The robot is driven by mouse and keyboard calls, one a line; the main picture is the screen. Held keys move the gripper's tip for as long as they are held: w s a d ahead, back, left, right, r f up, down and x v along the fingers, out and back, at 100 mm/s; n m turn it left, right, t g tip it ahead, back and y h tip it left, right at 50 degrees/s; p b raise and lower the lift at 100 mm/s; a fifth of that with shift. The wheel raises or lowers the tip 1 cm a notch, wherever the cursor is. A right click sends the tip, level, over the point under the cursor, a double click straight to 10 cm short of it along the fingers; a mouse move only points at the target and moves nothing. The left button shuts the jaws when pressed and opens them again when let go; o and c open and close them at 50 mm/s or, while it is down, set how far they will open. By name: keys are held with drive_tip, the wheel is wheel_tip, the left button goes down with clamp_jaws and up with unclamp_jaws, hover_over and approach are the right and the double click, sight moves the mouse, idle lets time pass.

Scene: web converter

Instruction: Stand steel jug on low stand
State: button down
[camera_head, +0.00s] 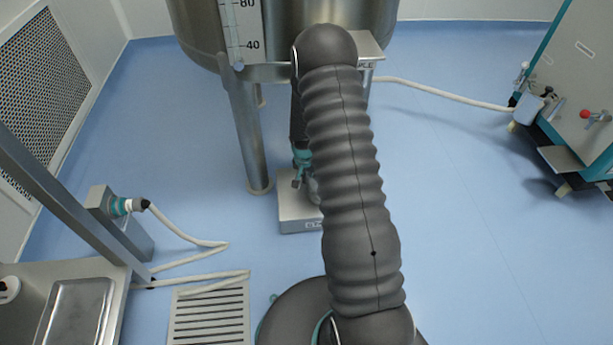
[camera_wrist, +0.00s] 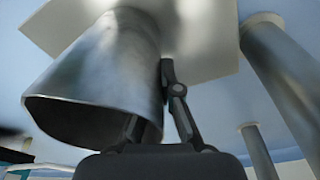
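The low stand (camera_head: 297,212) is a pale box on the floor by the big vessel's front leg, partly covered by my arm. Its light top also shows in the wrist view (camera_wrist: 212,48). The steel jug (camera_wrist: 105,72) fills the left of the wrist view, its open mouth towards the camera and its far end over the stand top. In the head view my arm hides most of the jug. My gripper (camera_wrist: 155,108) has one finger at the jug's mouth and the other along its outside, closed on the wall. I cannot tell whether the jug's base touches the stand.
A large steel vessel (camera_head: 200,25) stands behind the stand, its leg (camera_head: 246,135) close to the stand's left. A floor drain (camera_head: 210,318) and a white hose (camera_head: 195,238) lie at left. A wheeled machine (camera_head: 575,85) stands at right. The floor between is clear.

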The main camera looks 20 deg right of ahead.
drive_tip(key=shift+f+b, duration=0.45)
drive_tip(key=shift+b, duration=0.05)
idle(0.3)
drive_tip(key=c, duration=1.2)
unclamp_jaws()
drive_tip(key=shift+c, duration=0.2)
wheel_tip(320, 180, up, 12)
drive_tip(key=s+a, duration=0.1)
drive_tip(key=shift+s, duration=0.15)
